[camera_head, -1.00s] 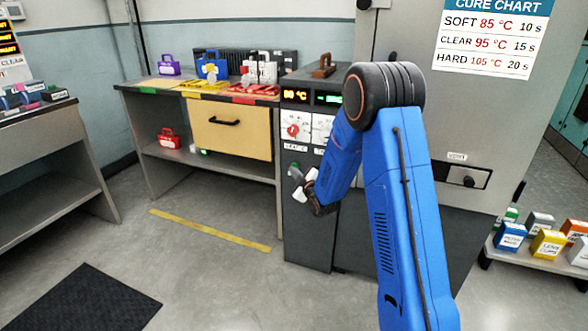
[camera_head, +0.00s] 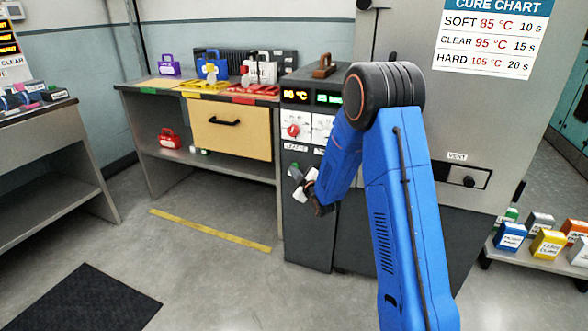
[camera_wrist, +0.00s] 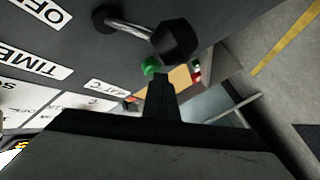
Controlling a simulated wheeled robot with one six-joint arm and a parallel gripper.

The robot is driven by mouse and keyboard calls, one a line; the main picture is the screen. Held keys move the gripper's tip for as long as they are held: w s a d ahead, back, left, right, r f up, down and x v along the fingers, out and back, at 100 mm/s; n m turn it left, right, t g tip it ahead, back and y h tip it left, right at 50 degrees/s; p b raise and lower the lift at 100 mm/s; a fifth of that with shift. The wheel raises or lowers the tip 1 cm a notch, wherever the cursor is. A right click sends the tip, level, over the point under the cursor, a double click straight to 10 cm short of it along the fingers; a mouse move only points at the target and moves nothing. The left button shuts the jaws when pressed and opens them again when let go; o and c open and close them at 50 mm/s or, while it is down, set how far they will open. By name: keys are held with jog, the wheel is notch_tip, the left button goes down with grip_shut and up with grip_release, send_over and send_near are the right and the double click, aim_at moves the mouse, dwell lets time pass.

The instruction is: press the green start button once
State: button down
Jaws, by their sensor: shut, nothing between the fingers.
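The green start button (camera_wrist: 150,66) shows in the wrist view as a small green knob on the dark panel, just beyond my fingertips. My gripper (camera_wrist: 160,78) is shut and empty, its dark fingers pointing toward the button. The fingers partly cover the view there, and I cannot tell whether they touch it.
A lever with a black knob (camera_wrist: 175,41) juts out close to my fingers. Above are a red dial (camera_head: 293,131), an amber display (camera_head: 296,95) and a green display (camera_head: 329,99). A bench with a yellow drawer (camera_head: 231,137) stands left.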

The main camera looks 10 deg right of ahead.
jog(key=shift+s+a, duration=0.45)
jog(key=shift+s, duration=0.2)
jog(key=shift+s+a, duration=0.75)
jog(key=shift+s, duration=0.25)
jog(key=shift+s+a, duration=0.7)
jog(key=shift+s, duration=0.3)
